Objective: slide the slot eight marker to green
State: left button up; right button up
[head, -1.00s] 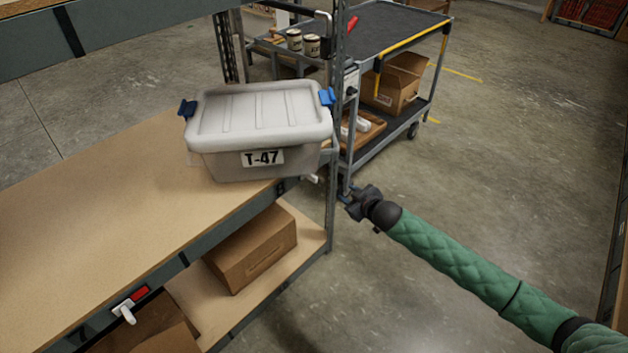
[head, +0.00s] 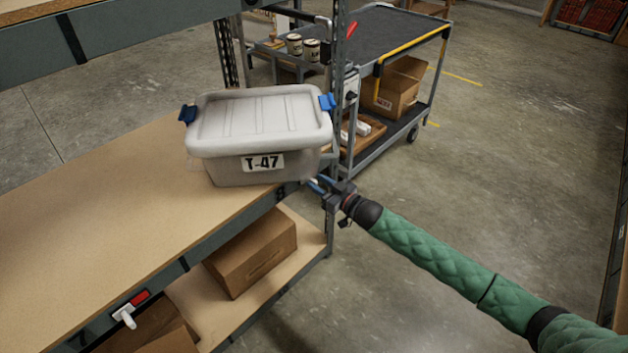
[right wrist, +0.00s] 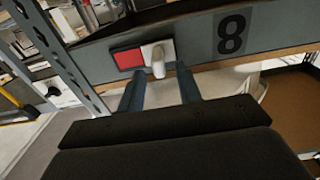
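The slot eight marker (right wrist: 158,56) is a white slider with a rounded knob on the grey shelf edge, left of a black "8" label (right wrist: 231,33). A red patch (right wrist: 128,60) shows to the slider's left; no green shows. My right gripper (right wrist: 160,88) is open, its two fingers apart and pointing at the marker, the knob between them in the picture. I cannot tell whether they touch it. In the head view my right gripper (head: 319,186) is at the shelf edge by the bin's lower right corner. My left gripper is not in view.
A grey lidded bin (head: 258,125) labelled T-47 stands on the shelf (head: 90,220). Another marker (head: 125,314) with red showing is farther left on the edge. A shelf post (head: 331,235) and a cart (head: 385,30) are close by. The floor at right is clear.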

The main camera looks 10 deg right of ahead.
jog(key=shift+x, duration=1.2)
grip_shut()
jog(key=shift+w+d, duration=1.6)
jog(key=shift+d, duration=0.25)
grip_release()
jog(key=shift+d, duration=0.1)
